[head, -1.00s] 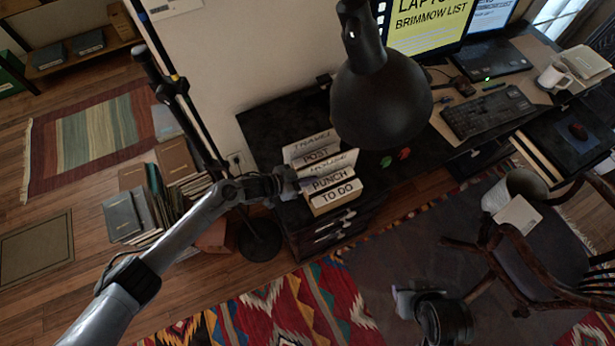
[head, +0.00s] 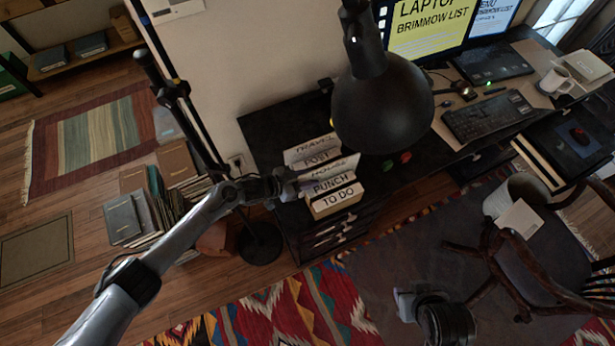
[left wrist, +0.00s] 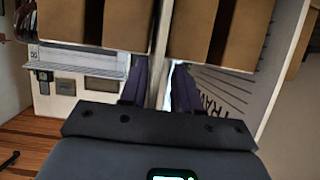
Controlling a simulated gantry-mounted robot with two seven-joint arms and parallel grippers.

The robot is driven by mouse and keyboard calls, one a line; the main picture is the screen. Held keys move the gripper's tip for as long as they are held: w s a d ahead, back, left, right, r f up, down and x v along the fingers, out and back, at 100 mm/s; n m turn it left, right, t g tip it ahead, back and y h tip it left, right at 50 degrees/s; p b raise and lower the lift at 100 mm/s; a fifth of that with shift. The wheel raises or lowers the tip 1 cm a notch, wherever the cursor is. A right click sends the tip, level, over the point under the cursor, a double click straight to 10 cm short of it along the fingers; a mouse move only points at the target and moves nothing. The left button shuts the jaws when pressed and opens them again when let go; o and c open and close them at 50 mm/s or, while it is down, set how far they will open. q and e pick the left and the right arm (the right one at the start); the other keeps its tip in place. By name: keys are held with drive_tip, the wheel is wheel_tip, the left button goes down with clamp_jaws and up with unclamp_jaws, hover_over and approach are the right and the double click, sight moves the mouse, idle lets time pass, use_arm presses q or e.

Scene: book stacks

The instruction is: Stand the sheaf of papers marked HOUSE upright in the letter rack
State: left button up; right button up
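The letter rack (head: 322,208) stands on the dark desk in the head view. Its upright cards read TRAVEL, POST, PUNCH and TO DO. The HOUSE sheaf (head: 325,168) is pale and stands among them, between POST and PUNCH, slightly slanted. Whether its lower edge rests in the slot is hidden. My left gripper (head: 291,186) is at the sheaf's left end. In the left wrist view my left gripper's dark fingers (left wrist: 160,90) flank a thin pale upright edge (left wrist: 160,62), apparently the sheaf, and look closed on it.
A black lamp (head: 383,105) hangs just above and right of the rack. A floor stand (head: 260,240) and stacked books (head: 150,212) are left of the desk.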

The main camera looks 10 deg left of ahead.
use_arm(q)
drive_tip(key=shift+s+f, duration=0.5)
drive_tip(key=shift+f, duration=0.05)
drive_tip(key=shift+s+a+r, duration=0.3)
drive_tip(key=shift+s+a, duration=0.05)
drive_tip(key=w+p+v, duration=0.1)
drive_tip(key=v, duration=0.8)
drive_tip(key=shift+s+a+r, duration=0.15)
drive_tip(key=shift+a+r, duration=0.2)
drive_tip(key=shift+r, duration=0.2)
